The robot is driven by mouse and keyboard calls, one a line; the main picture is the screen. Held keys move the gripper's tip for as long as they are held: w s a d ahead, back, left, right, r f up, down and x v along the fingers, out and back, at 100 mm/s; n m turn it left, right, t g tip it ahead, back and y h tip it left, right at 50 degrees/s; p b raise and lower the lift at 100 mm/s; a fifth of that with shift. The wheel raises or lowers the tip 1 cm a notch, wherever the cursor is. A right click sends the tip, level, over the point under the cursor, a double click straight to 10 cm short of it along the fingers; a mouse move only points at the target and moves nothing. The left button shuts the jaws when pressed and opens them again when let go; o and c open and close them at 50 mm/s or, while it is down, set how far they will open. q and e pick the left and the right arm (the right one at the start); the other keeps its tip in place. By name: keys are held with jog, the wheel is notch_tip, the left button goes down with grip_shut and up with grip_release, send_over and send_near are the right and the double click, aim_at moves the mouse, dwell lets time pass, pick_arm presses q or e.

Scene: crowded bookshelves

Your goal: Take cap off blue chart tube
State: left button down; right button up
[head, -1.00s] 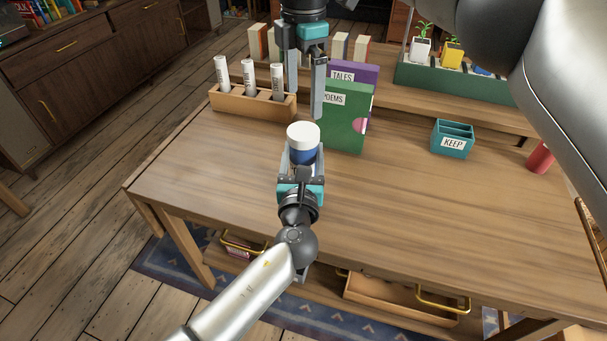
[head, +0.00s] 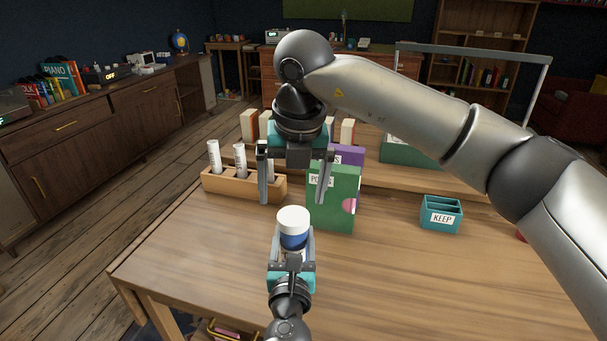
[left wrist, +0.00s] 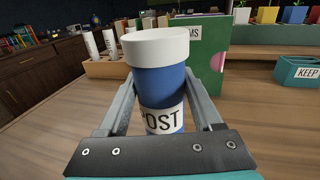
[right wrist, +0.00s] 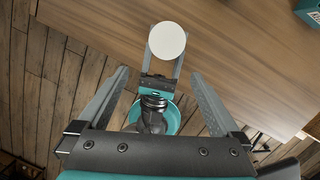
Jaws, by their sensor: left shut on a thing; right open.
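The blue chart tube (left wrist: 162,92) stands upright with a white cap (left wrist: 155,45) on top and a label reading "POST". In the head view the tube (head: 294,236) and its cap (head: 293,218) are above the table's left part. My left gripper (head: 292,250) is shut on the tube below the cap, one finger on each side. My right gripper (head: 292,196) points down, open and empty, above and behind the cap in the head view. In the right wrist view the cap (right wrist: 167,41) shows from above, beyond and between the open fingertips, apart from them.
A wooden rack (head: 243,187) with several white tubes stands behind left. A green book (head: 336,200) and a purple book (head: 349,155) stand close behind the blue tube. A teal "KEEP" box (head: 441,213) sits to the right. The table's (head: 400,275) front right is clear.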

aim_at(293, 215)
jog(key=w+f+n, duration=0.1)
jog(key=f, duration=0.1)
jog(key=w+f+n+t, duration=0.1)
jog(key=f, duration=0.2)
jog(key=w+f+n+t, duration=0.1)
jog(key=w+f, duration=0.1)
jog(key=f, duration=0.1)
jog(key=shift+w+f+n+y, duration=0.1)
jog(key=shift+n+y, duration=0.2)
dwell(0.3)
jog(key=shift+d, duration=0.1)
jog(key=c, duration=1.4)
jog(key=shift+c, duration=0.2)
jog(key=shift+r, duration=0.25)
jog(key=shift+r, duration=0.95)
